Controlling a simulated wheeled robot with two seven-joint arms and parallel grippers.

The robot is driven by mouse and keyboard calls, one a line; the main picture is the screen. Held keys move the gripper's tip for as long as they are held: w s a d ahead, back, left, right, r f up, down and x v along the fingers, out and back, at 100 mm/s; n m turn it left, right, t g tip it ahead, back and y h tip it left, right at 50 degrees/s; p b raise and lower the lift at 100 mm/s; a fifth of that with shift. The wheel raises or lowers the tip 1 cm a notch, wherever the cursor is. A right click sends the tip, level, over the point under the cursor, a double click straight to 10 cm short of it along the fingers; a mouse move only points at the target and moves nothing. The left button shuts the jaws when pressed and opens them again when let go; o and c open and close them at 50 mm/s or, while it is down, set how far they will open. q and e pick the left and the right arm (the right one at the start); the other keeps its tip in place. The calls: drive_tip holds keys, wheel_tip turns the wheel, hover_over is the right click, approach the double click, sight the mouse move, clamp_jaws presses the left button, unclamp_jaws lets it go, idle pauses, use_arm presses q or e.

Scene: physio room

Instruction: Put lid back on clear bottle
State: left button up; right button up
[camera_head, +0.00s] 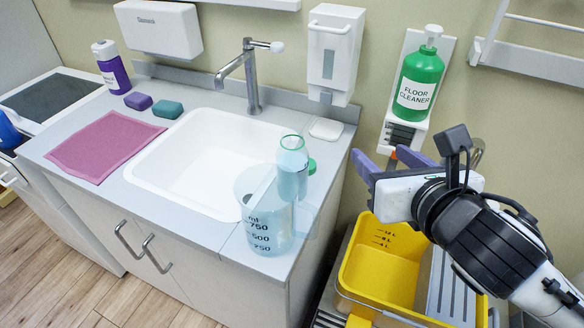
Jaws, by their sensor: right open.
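A clear bottle (292,172) with pale blue contents stands near the right end of the counter, its open top showing no lid. A green lid (312,166) lies just right of and behind it, partly hidden by the bottle. A clear measuring jug (262,222) with dark markings stands in front of the bottle and overlaps it in view; I cannot tell whether they touch. My right gripper (378,154), with purple fingers, is open and empty, to the right of the lid and apart from it, beyond the counter's right edge. My left gripper is not in view.
A white sink (190,165) with a tap (250,75) fills the middle of the counter. A yellow bucket (380,265) stands below my right arm. Green floor cleaner (417,85) hangs on the wall.

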drive_tip(key=s+a+f+m+g+y, duration=0.1)
drive_tip(key=s+f+m+g, duration=0.1)
drive_tip(key=f+m, duration=0.75)
drive_tip(key=s+a+f+m+g+y, duration=0.1)
drive_tip(key=s+f+m, duration=0.1)
drive_tip(key=f+m, duration=0.8)
drive_tip(key=s+d+f+m+g+h, duration=0.1)
drive_tip(key=s+d+f+m, duration=0.2)
drive_tip(key=s+f+m, duration=0.4)
drive_tip(key=s+d+f+m+h, duration=0.1)
drive_tip(key=s+d+f+m, duration=0.2)
drive_tip(key=s+f+m, duration=0.5)
wheel_tip(320, 180, down, 4)
drive_tip(key=shift+s+d+f+m+g, duration=0.1)
drive_tip(key=shift+s+d+m+g, duration=0.25)
drive_tip(key=shift+m, duration=0.6)
drive_tip(key=shift+w, duration=0.1)
